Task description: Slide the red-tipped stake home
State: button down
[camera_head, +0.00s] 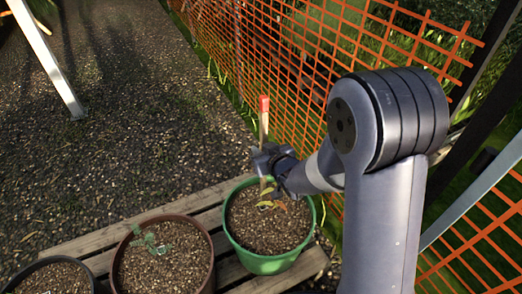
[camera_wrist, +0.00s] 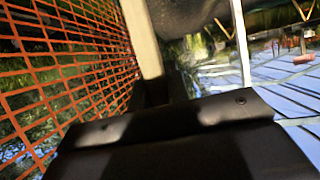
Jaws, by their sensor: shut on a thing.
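The stake (camera_head: 263,128) is a pale wooden stick with a red tip (camera_head: 264,103) at its top end. It stands nearly upright above the green pot (camera_head: 264,264) in the head view. My gripper (camera_head: 267,163) is shut on the stake below the red tip, over the pot's back part. In the wrist view the stake (camera_wrist: 143,40) runs up as a pale bar from between the dark fingers (camera_wrist: 163,88). A small plant (camera_head: 268,196) with green and orange-yellow leaves is in the green pot. I cannot tell whether the stake's lower end touches the soil.
The pots stand on a slatted wooden pallet (camera_head: 98,240). A brown pot (camera_head: 208,251) with a small seedling is left of the green one, and a dark pot (camera_head: 90,270) is farther left. Orange mesh fencing (camera_head: 290,50) runs behind and to the right. Gravel ground lies open at left.

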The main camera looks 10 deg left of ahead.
jog(key=shift+f, duration=0.15)
jog(key=shift+f+b, duration=0.8)
jog(key=shift+b, duration=0.15)
jog(key=shift+f, duration=0.1)
jog(key=shift+f+b, duration=1.4)
jog(key=shift+b, duration=0.05)
jog(key=shift+f, duration=0.1)
jog(key=shift+f+b, duration=1.4)
jog(key=shift+b, duration=0.25)
jog(key=shift+f, duration=0.1)
